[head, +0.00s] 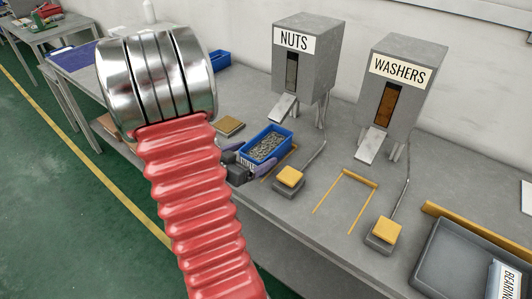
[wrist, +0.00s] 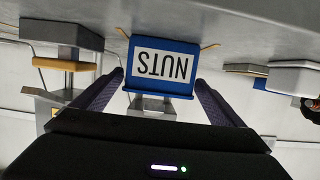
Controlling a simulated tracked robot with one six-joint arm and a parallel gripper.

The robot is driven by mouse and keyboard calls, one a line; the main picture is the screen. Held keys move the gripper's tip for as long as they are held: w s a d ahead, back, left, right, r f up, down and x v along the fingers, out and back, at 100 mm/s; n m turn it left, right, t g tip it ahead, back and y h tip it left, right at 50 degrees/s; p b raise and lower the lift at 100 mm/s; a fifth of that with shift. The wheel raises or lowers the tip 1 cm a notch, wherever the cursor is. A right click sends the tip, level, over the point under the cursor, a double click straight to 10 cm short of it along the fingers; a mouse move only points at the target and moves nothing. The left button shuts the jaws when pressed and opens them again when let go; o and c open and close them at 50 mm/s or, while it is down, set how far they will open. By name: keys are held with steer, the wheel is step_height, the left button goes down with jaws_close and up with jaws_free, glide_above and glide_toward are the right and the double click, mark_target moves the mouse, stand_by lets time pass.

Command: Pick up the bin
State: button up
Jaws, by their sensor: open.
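The blue bin (head: 266,145), full of small metal nuts, stands on the grey bench in front of the nuts dispenser (head: 303,55). In the wrist view the bin (wrist: 161,91) appears upside down, its white NUTS label facing me. My gripper (head: 243,160) is at the label end of the bin, low over the bench, with purple fingers. In the wrist view my gripper (wrist: 160,78) is open, with one fingertip near each side edge of the bin. I cannot tell whether the fingers touch it. My red ribbed arm hides part of the bench.
A yellow-topped pad (head: 289,178) stands right of the bin. A yellow bracket outline (head: 345,200) lies before the washers dispenser (head: 398,95). A second yellow-topped pad (head: 385,232) and a grey bearings bin (head: 455,262) are farther right. A brown block (head: 229,127) lies behind the gripper.

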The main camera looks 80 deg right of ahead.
mark_target(266, 148)
steer(key=shift+x, duration=1)
steer(key=shift+x, duration=2.6)
steer(key=c, duration=1.7)
